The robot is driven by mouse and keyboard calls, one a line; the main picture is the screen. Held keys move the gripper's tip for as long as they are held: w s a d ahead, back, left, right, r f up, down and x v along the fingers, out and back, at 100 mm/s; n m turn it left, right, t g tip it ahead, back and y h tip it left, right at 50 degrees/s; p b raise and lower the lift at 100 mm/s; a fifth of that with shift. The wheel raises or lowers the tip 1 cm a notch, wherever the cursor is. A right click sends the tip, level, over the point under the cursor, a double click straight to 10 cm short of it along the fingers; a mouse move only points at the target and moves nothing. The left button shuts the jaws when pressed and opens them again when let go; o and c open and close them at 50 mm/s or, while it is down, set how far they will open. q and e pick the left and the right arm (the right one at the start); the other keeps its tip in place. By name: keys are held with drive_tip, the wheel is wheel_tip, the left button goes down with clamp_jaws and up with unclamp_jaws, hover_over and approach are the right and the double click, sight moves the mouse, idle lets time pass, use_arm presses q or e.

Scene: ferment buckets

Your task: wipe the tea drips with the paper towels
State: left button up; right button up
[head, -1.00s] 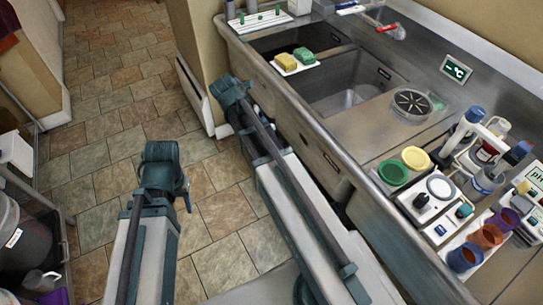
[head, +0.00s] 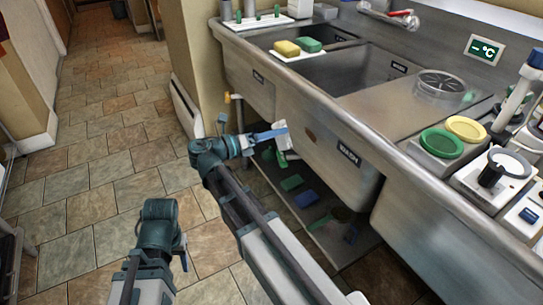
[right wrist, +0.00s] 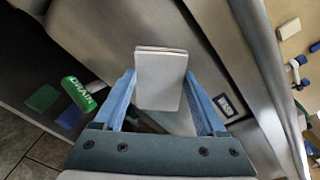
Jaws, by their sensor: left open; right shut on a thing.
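My right gripper (head: 272,134) is in front of the sink's steel front in the head view. It is shut on a white folded pad of paper towels (right wrist: 161,80), which stands up between its blue fingers in the right wrist view. A small brown spot (head: 310,135), possibly a tea drip, is on the steel front to the right of this gripper. The towels look apart from the spot. My left gripper (head: 183,251) is open and empty over the tiled floor, low in the head view. I cannot make out other drips.
A low shelf (head: 325,234) under the sink holds green and blue items. A green DRAIN handle (right wrist: 82,93) is beside the right gripper. Yellow and green sponges (head: 298,46) lie on the sink's rim. The tiled floor (head: 90,190) at left is open.

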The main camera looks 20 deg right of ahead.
sight(310, 133)
use_arm(q)
wheel_tip(310, 133, down, 3)
drive_tip(key=shift+b, duration=0.85)
use_arm(e)
drive_tip(key=shift+a+f+h, duration=0.3)
drive_tip(key=shift+f+h, duration=0.2)
drive_tip(key=shift+f, duration=0.1)
drive_tip(key=shift+d, duration=0.15)
drive_tip(key=shift+w+d, duration=0.15)
drive_tip(key=shift+d, duration=1.3)
drive_tip(key=shift+w+d, duration=0.1)
drive_tip(key=shift+d, duration=1.3)
drive_tip(key=shift+w+d, duration=0.1)
drive_tip(key=shift+d, duration=0.9)
drive_tip(key=shift+s, duration=1.85)
drive_tip(key=shift+d, duration=0.1)
